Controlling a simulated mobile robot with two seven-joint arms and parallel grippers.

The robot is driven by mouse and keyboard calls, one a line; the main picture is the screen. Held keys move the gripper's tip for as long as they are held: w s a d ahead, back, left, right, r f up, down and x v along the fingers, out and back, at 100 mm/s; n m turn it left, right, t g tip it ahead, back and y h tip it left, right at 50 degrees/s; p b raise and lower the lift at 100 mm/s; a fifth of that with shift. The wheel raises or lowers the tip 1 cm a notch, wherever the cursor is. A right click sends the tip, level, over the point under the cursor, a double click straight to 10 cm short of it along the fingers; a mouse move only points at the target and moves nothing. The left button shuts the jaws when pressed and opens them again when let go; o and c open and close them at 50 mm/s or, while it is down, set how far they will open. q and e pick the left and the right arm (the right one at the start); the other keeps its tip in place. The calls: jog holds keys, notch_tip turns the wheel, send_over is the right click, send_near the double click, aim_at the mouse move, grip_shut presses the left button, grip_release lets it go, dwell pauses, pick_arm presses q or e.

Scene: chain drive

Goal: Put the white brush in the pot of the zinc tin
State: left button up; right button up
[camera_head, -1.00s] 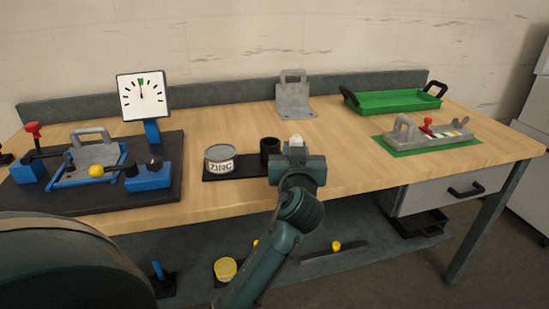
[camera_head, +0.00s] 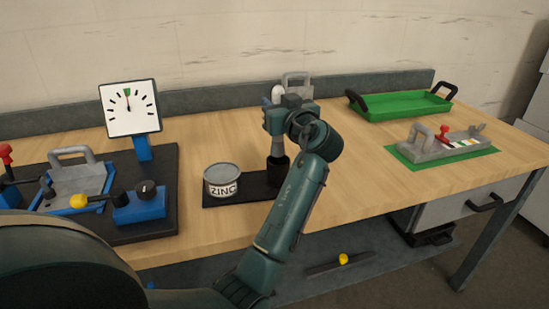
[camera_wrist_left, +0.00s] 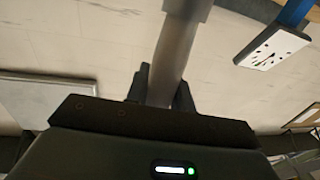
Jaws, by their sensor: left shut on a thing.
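My left gripper (camera_head: 272,104) is above the black pot, shut on the white brush (camera_head: 278,91). The brush's pale rounded top shows above the fingers. A darker length of it hangs below, roughly upright, its lower end at the mouth of the black pot (camera_head: 278,174); I cannot tell how deep it is. In the left wrist view the held brush (camera_wrist_left: 175,55) is a grey shaft between the fingers. The zinc tin (camera_head: 222,181), grey with a white ZINC label, stands left of the pot on the same black base (camera_head: 237,200). My right gripper is not in view.
A dial gauge (camera_head: 130,107) and a blue fixture (camera_head: 138,206) stand on a dark mat at left. A grey bracket (camera_head: 298,85) stands behind the gripper. A green tray (camera_head: 402,105) and a grey handled block (camera_head: 445,146) are at right. Bare wood lies right of the pot.

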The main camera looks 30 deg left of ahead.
aim_at(277, 148)
pick_arm(q)
notch_tip(277, 148, down, 8)
dwell(0.4)
jog(key=shift+f, duration=0.2)
jog(key=o, duration=1)
